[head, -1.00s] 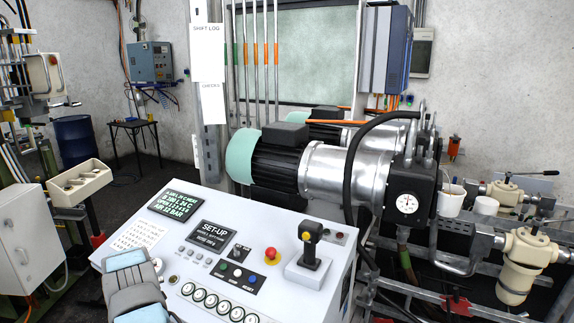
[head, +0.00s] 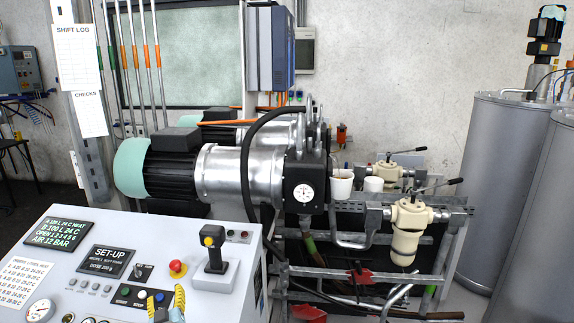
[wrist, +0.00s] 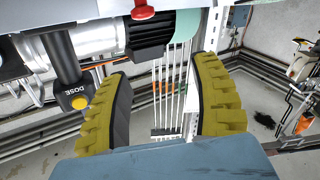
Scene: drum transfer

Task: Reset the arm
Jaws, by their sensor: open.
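My gripper (head: 167,303) shows at the bottom edge of the head view, its yellow fingertips in front of the sloped control console (head: 225,298). In the wrist view my gripper (wrist: 162,90) has its two yellow padded fingers wide apart, with nothing between them. The black joystick (head: 213,250) with a yellow button stands on the console, up and right of the fingertips in the head view. It also shows left of the fingers in the wrist view, marked DOSE (wrist: 68,75). The rest of my arm is out of the head view.
A red stop button (head: 178,267) sits beside the joystick. Behind the console are a motor and pump (head: 240,175), a gauge (head: 305,192) and a white cup (head: 341,184). Cream valves (head: 407,228) and grey drums (head: 500,150) stand to the right.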

